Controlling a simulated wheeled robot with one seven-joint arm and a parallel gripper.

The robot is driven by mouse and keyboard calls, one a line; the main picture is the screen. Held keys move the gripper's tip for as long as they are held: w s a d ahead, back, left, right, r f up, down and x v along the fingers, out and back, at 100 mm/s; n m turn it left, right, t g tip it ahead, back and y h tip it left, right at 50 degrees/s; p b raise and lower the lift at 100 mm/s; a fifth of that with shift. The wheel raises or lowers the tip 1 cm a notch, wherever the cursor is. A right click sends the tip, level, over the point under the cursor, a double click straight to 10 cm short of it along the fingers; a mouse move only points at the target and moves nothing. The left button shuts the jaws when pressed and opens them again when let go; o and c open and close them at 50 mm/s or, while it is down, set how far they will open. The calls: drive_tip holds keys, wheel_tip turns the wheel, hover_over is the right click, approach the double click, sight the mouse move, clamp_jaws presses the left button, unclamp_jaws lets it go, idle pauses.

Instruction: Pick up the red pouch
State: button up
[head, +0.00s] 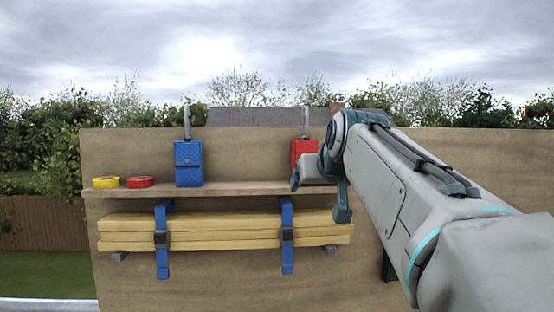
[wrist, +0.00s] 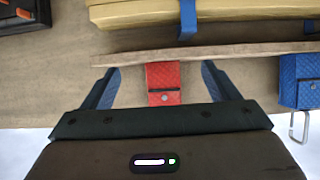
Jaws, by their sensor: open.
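The red pouch (head: 304,148) stands at the shelf against the wooden wall, with a metal clip above it. In the head view my arm and gripper hide its lower part. In the wrist view the red pouch (wrist: 163,76) shows between the two blue fingers, with clear gaps on both sides. My gripper (head: 319,190) is open in front of the pouch; in the wrist view its fingers (wrist: 160,72) are spread. I cannot tell how far the fingertips reach along the pouch's depth.
A blue pouch (head: 188,165) with a clip stands to the left on the shelf (head: 230,188). Yellow (head: 106,182) and red (head: 140,181) tape rolls lie at its left end. Strapped timber (head: 220,232) hangs below. A black and orange object (wrist: 22,14) shows in the wrist view.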

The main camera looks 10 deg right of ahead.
sight(305, 145)
wheel_tip(305, 145, up, 6)
drive_tip(key=w+f+t, duration=0.1)
drive_tip(key=w, duration=0.1)
drive_tip(key=shift+r+p+x, duration=0.1)
drive_tip(key=shift+p+x, duration=1.3)
drive_tip(key=shift+x, duration=1.85)
drive_tip(key=shift+r+p+x, duration=0.15)
drive_tip(key=shift+p+x, duration=1.25)
drive_tip(key=shift+x, duration=1.85)
drive_tip(key=c, duration=1.3)
drive_tip(key=shift+c, duration=0.2)
drive_tip(key=shift+r, duration=0.1)
